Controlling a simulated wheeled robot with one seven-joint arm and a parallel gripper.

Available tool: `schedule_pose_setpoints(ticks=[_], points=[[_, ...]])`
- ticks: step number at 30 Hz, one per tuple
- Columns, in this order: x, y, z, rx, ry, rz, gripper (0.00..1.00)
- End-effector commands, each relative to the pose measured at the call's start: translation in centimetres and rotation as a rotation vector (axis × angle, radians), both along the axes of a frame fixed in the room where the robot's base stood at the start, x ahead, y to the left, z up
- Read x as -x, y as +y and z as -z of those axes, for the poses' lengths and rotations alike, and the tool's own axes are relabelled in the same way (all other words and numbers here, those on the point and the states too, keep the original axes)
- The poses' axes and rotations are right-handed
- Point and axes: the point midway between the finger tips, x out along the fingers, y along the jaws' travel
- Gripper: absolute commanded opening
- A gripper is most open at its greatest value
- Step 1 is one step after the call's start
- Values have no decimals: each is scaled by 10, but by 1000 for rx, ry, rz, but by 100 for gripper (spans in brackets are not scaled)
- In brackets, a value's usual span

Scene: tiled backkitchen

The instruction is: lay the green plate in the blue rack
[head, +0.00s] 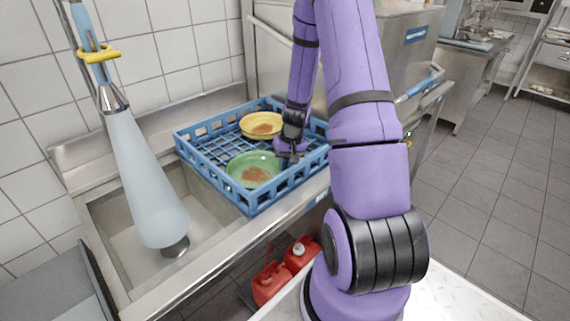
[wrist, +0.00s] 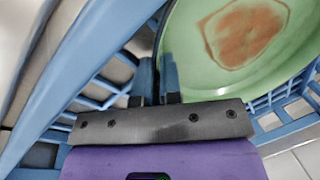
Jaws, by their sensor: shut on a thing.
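The green plate (head: 241,168) has a brown smear on it and is inside the blue rack (head: 248,203), in the part nearest me. It also shows in the wrist view (wrist: 205,75), face up. My gripper (head: 289,153) reaches down into the rack at the plate's right edge. In the wrist view its two fingers (wrist: 158,82) are close together on the plate's rim. My gripper is shut on the green plate. I cannot tell whether the plate's underside rests fully on the rack floor.
A yellow plate (head: 262,119) with a brown smear lies in the far part of the rack. Red canisters (head: 272,281) stand below the counter.

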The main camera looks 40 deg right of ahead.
Motion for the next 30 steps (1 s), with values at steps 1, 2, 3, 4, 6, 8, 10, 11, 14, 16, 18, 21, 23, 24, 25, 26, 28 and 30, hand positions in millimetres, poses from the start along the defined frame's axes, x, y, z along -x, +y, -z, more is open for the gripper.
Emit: schedule_pose_setpoints(ticks=[1, 2, 3, 4, 6, 8, 10, 11, 14, 16, 18, 21, 23, 24, 25, 26, 28, 30], points=[[0, 0, 0, 0, 0, 0, 0], [0, 0, 1, 0, 0, 0, 0], [0, 0, 2, 0, 1, 0, 0], [0, 0, 3, 0, 1, 0, 0], [0, 0, 2, 0, 0, 0, 20], [0, 0, 2, 0, 0, 0, 32], [0, 0, 2, 0, 0, 0, 32], [0, 0, 2, 0, 0, 0, 32], [0, 0, 2, 0, 0, 0, 32], [0, 0, 2, 0, 0, 0, 32], [0, 0, -1, 1, -1, -1, 32], [0, -2, -9, 1, -2, -1, 32], [0, -3, -17, 2, -2, -1, 32], [1, -4, -24, 2, -4, -1, 32], [2, -5, -29, 2, -4, -1, 32], [2, -6, -35, 3, -3, -1, 32], [3, -9, -49, 3, -4, 0, 32], [5, -12, -62, 3, -4, 0, 32]])
